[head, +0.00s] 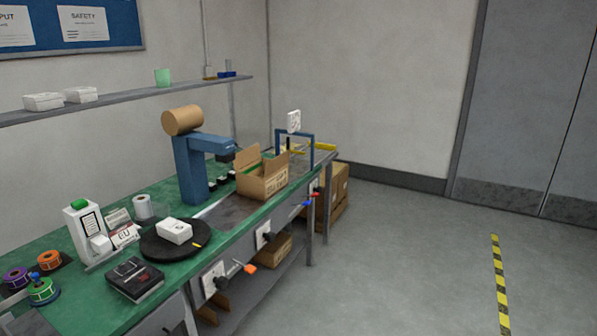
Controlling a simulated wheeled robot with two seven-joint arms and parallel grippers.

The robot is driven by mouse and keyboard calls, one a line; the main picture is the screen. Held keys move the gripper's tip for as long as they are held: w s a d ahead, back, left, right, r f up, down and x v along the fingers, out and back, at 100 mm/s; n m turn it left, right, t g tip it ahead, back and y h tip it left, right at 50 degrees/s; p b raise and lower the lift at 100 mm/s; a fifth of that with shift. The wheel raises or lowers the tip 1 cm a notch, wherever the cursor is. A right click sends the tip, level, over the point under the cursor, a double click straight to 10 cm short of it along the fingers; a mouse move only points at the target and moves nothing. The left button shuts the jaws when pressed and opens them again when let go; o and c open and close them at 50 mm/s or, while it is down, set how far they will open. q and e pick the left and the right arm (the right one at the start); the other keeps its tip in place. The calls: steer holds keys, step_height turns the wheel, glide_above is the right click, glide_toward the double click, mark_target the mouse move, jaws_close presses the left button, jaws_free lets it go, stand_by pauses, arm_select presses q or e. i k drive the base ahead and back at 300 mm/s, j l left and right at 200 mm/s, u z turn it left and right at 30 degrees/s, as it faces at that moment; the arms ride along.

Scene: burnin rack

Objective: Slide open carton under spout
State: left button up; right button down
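An open cardboard carton (262,183) stands on the green workbench (226,239), on a dark grey strip near the front edge. Its flaps are up, and something green shows at its opening. A blue post machine (190,168) stands to the left of the carton, with a brown roll (183,120) on top. Its arm reaches right and ends in a dark spout (226,156) up and left of the carton. The carton appears to sit to the right of the spout, not directly below it. Neither of my grippers is in view.
A black turntable (160,247) with a white box (174,231), a dark device (135,279) and label rolls (43,289) occupy the near bench. A blue frame (310,148) stands beyond the carton. Coloured handles (247,268) stick out from the front.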

mark_target(251, 183)
steer(key=i+z, duration=0.2)
steer(key=i, duration=0.55)
steer(key=i+z, duration=0.25)
steer(key=i, duration=0.55)
steer(key=i+u, duration=0.3)
steer(key=i, duration=0.15)
steer(key=i+l+u, duration=0.15)
steer(key=i+u, duration=0.4)
steer(key=u, duration=0.2)
steer(key=i+l+u, duration=0.1)
steer(key=i+u, duration=0.15)
steer(key=u, duration=0.15)
steer(key=i+l+u, duration=0.15)
steer(key=u, duration=0.3)
steer(key=i+l+u, duration=0.25)
steer(key=u, duration=0.2)
